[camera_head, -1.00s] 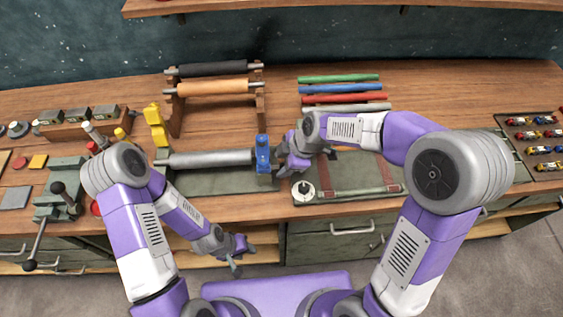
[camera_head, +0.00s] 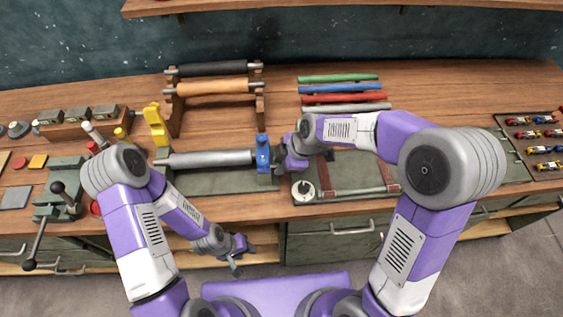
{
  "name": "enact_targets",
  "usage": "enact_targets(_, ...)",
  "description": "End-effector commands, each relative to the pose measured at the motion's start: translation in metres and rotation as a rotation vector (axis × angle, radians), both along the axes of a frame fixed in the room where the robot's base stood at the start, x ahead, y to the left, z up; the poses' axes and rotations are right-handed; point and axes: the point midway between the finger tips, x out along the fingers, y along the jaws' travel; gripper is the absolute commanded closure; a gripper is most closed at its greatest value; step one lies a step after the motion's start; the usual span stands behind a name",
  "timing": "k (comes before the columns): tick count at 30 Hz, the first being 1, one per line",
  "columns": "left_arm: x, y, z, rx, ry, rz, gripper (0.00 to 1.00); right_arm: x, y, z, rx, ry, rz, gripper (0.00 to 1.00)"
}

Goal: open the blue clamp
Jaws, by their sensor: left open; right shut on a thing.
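The blue clamp (camera_head: 262,152) stands upright at the right end of a grey roller (camera_head: 211,158), on a dark green base (camera_head: 222,181). My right gripper (camera_head: 279,160) is at the right side of the clamp and is shut on part of it; the arm hides the exact grip. A yellow clamp (camera_head: 155,124) stands at the left end of the roller, leaning up and away from it. My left gripper (camera_head: 240,254) is open and empty, low in front of the bench edge.
A rack holds a black roller (camera_head: 212,69) and a tan roller (camera_head: 212,88) behind. Green, blue, red and grey rods lie at the back right. A board with a white dial (camera_head: 303,191) lies right of the clamp. A green lever press (camera_head: 62,190) stands left.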

Motion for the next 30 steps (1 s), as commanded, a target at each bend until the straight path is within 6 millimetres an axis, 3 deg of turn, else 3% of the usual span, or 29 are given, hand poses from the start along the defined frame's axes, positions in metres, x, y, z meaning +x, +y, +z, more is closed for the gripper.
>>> enact_targets(8,0.0,0.0,0.013,0.0,0.0,0.0,0.57,0.003,0.0,0.009,0.001,0.054,-0.003,1.0)
enact_targets(24,0.0,0.0,0.085,0.0,0.0,0.0,0.57,0.021,0.0,0.052,0.001,0.432,-0.002,1.0)
enact_targets(30,0.0,0.0,0.103,0.0,0.0,0.0,0.57,0.029,0.0,0.06,0.001,0.538,-0.001,1.0)
